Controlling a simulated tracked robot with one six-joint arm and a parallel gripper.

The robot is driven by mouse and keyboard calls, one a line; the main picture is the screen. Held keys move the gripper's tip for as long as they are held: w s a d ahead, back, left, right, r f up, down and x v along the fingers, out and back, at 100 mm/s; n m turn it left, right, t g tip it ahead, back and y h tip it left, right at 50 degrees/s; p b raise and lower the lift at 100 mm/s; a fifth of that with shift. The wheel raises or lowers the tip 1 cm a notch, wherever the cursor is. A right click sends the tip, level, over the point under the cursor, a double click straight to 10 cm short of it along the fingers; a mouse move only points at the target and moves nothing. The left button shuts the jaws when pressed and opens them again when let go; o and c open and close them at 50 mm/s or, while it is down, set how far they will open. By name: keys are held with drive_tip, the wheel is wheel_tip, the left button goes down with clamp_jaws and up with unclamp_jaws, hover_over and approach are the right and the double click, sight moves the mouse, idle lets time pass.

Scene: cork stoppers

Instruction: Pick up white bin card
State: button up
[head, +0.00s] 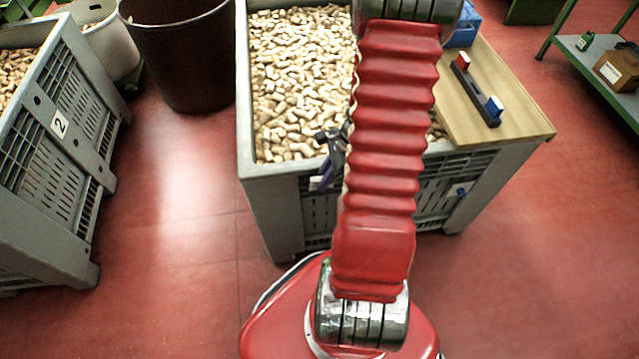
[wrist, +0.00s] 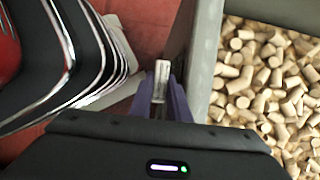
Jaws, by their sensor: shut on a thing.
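The white bin card (head: 317,183) shows as a small pale piece at the front wall of the middle grey bin (head: 285,205). In the wrist view the white bin card (wrist: 161,80) stands between the purple fingers of my gripper (wrist: 160,98), seen nearly edge-on. My gripper (head: 325,178) is shut on it, just outside the bin's rim. My red arm hides part of the bin's front in the head view. Whether the card still touches the bin wall cannot be told.
Cork stoppers (head: 295,80) fill the bin. A wooden board (head: 500,75) on its right carries a dark rack (head: 474,92) with a red and a blue block-like piece. Another grey bin (head: 55,150) and a dark tub (head: 180,55) stand left. Red floor between the bins is clear.

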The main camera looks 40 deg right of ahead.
drive_tip(key=shift+r, duration=0.1)
clamp_jaws()
drive_tip(key=shift+r, duration=4.95)
